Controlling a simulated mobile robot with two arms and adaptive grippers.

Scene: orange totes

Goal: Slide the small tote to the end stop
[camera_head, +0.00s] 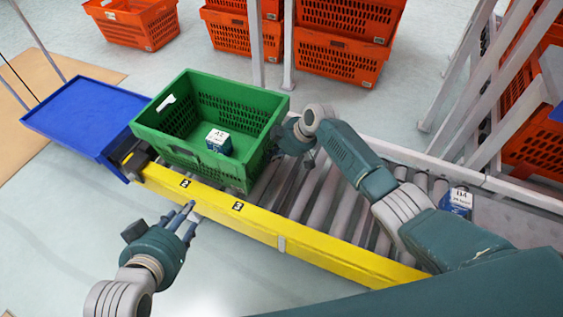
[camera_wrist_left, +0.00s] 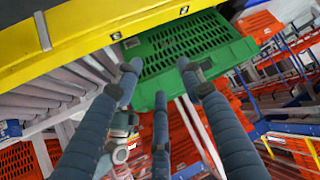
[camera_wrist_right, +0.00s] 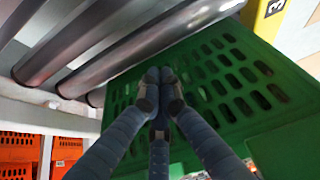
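The small green tote (camera_head: 192,152) sits on the rollers at the left end of the conveyor. It holds a small white-and-blue box (camera_head: 218,141). My right gripper (camera_head: 287,139) is at the tote's right end wall. In the right wrist view its fingers (camera_wrist_right: 160,77) are close together, with the tips at the green wall (camera_wrist_right: 225,85); whether they touch is unclear. My left gripper (camera_head: 188,213) is in front of the yellow rail, apart from the tote, with its fingers (camera_wrist_left: 157,68) spread and empty. A dark block (camera_head: 137,160), possibly the end stop, shows at the conveyor's left end.
The yellow rail (camera_head: 270,228) runs along the conveyor's front. A blue tray (camera_head: 85,115) adjoins its left end. Another blue-and-white box (camera_head: 461,200) lies at the right end. Orange totes (camera_head: 345,55) are stacked behind. Bare rollers (camera_head: 320,195) lie right of the green tote.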

